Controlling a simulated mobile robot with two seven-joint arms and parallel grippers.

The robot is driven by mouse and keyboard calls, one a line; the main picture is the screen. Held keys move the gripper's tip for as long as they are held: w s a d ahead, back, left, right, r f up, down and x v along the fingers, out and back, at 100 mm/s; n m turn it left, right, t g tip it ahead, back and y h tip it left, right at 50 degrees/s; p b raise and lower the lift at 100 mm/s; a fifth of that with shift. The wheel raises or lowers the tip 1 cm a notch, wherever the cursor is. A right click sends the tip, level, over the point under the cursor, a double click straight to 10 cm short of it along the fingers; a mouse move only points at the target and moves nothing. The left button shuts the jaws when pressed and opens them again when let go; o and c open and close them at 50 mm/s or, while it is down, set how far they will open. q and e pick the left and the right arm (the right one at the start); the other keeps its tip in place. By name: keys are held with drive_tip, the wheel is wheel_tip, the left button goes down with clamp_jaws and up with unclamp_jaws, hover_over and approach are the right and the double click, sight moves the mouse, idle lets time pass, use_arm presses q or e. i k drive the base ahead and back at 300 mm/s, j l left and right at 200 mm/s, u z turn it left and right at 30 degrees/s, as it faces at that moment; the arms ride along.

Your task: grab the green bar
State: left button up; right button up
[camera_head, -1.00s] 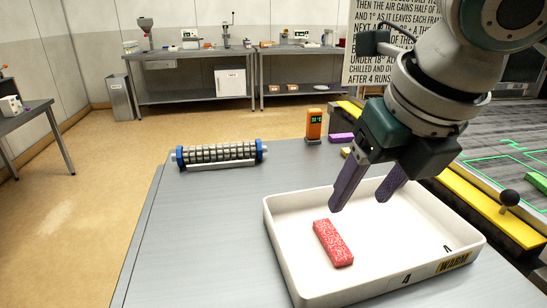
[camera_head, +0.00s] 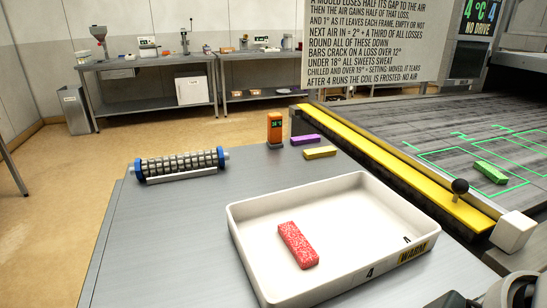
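The green bar (camera_head: 491,172) lies on the dark slatted bed at the right, within bright green outlines. No gripper touches it. Part of my arm shows at the bottom right corner, but its fingers are out of the picture. My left gripper is not in view. A red speckled bar (camera_head: 298,245) lies in the white tray (camera_head: 245,249) marked WARM.
A purple bar (camera_head: 305,140) and a yellow bar (camera_head: 320,153) lie on the grey table behind the tray. An orange meter (camera_head: 275,129) and a blue-ended roller (camera_head: 180,165) stand there too. A yellow rail (camera_head: 390,166), a black knob (camera_head: 460,186) and a white block (camera_head: 512,231) border the bed.

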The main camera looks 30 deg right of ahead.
sight(493, 174)
drive_tip(key=z, duration=2.3)
drive_tip(key=i+l+u, duration=0.3)
drive_tip(key=u, duration=0.2)
drive_tip(key=i+l+u, duration=0.2)
drive_tip(key=l+u, duration=0.25)
drive_tip(key=i+l+u, duration=0.15)
drive_tip(key=l+u, duration=0.85)
drive_tip(key=l, duration=0.15)
drive_tip(key=l+u, duration=0.45)
drive_tip(key=k+l+u, duration=0.2)
drive_tip(key=l+u, duration=0.3)
drive_tip(key=l, duration=0.15)
